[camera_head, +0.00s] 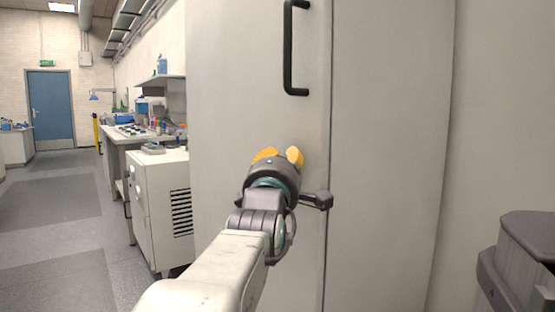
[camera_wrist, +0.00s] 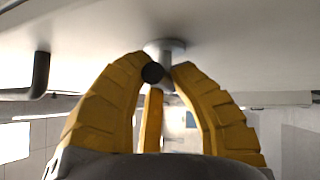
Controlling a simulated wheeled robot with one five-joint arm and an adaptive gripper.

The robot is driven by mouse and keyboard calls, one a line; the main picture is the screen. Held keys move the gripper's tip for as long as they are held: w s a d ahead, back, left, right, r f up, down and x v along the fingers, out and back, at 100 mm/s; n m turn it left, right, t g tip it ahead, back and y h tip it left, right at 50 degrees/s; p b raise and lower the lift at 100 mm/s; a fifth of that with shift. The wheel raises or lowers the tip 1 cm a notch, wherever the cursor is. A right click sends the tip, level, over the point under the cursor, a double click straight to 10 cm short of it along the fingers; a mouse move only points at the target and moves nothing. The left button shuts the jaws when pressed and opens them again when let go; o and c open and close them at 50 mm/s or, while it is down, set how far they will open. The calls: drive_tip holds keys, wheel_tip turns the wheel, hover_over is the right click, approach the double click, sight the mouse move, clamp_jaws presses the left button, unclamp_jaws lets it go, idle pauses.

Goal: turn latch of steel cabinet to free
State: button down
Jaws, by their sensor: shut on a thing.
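The steel cabinet (camera_head: 385,120) is a tall, pale grey cabinet filling the middle of the head view. Its surface (camera_wrist: 240,40) spans the top of the wrist view. The latch (camera_wrist: 165,47) has a round grey base on that surface and a dark round end between my fingers. My gripper (camera_head: 278,157) has yellow fingers reaching to the cabinet front below the handle. In the wrist view my gripper (camera_wrist: 158,68) is shut on the latch, with fingertips on both sides of it. In the head view my gripper hides the latch. I cannot tell its exact turn angle.
A black bar handle (camera_head: 289,48) is on the cabinet above my gripper; it also shows in the wrist view (camera_wrist: 40,74). A white vented unit (camera_head: 160,210) and a workbench (camera_head: 135,135) stand left. Open floor (camera_head: 60,235) runs toward a blue door (camera_head: 50,105).

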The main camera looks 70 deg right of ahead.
drive_tip(key=shift+s+r, duration=0.1)
drive_tip(key=shift+r, duration=0.1)
drive_tip(key=c, duration=1.3)
unclamp_jaws()
drive_tip(key=shift+s, duration=0.15)
drive_tip(key=shift+o, duration=0.2)
drive_tip(key=shift+f, duration=0.1)
drive_tip(key=v, duration=1.2)
